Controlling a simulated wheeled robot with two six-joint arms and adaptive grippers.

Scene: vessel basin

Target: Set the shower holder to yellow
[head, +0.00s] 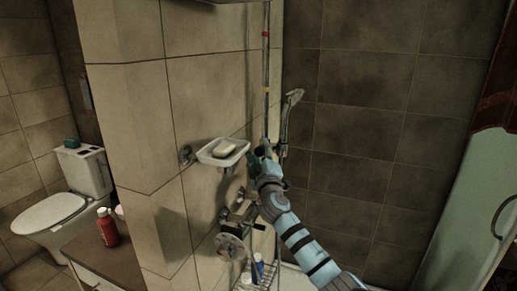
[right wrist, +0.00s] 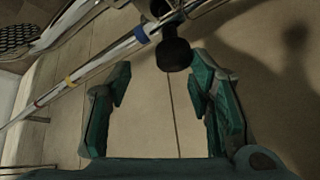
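The shower rail (head: 266,65) runs upright on the tiled wall, with a red band and, lower, a yellow band (head: 266,90). In the right wrist view the rail (right wrist: 105,58) runs diagonally, with a blue band close to the holder, then yellow (right wrist: 68,80) and red bands. The holder's black knob (right wrist: 174,54) lies just beyond the fingertips. The shower head (head: 293,97) is on its holder, right of the rail; part of it shows in the right wrist view (right wrist: 17,36). My right gripper (head: 264,152) is open, its fingers (right wrist: 160,82) apart and empty. My left gripper is out of view.
A soap dish (head: 207,157) with soap juts from the wall just left of my right gripper. Taps (head: 232,215) and a wire rack with bottles are below. A toilet (head: 85,172) and a red bottle (head: 108,228) are at left; a glass door (head: 465,225) is at right.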

